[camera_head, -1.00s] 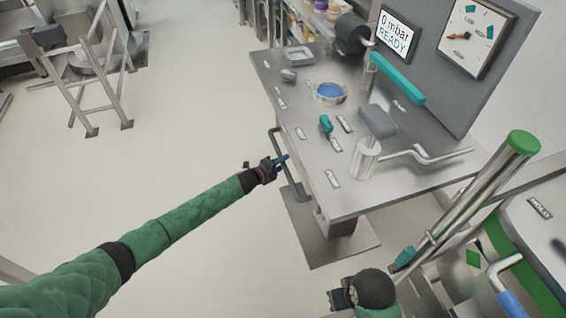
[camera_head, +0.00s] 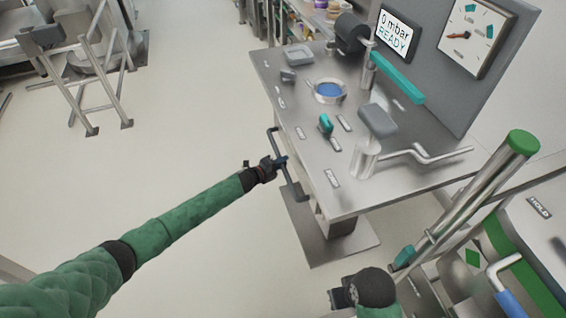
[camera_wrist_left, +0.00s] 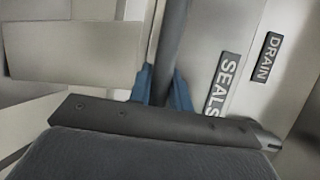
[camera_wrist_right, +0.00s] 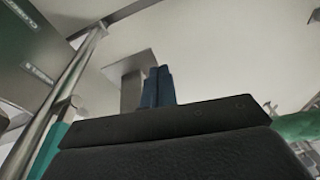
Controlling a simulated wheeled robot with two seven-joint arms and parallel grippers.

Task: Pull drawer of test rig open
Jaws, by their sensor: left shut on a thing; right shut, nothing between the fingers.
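The test rig (camera_head: 290,110) is a grey metal bench with a dark bar handle (camera_head: 275,143) on its front drawer, under the left edge of the top. My left gripper (camera_head: 281,163) is at this handle. In the left wrist view the blue fingers (camera_wrist_left: 162,88) are shut on the dark handle bar (camera_wrist_left: 172,45), one finger on each side. A SEALS label (camera_wrist_left: 219,84) and a DRAIN label (camera_wrist_left: 267,58) show beside it. My right gripper (camera_wrist_right: 158,86) is shut and empty. In the head view only part of the right wrist shows at the bottom; its fingertips are hidden.
The rig top carries a ring with a blue centre (camera_head: 329,91), a teal knob (camera_head: 325,124) and a bent lever (camera_head: 430,155). A display reads 0 mbar READY (camera_head: 396,33), beside a gauge (camera_head: 472,36). A green-capped post (camera_head: 523,143) stands at right.

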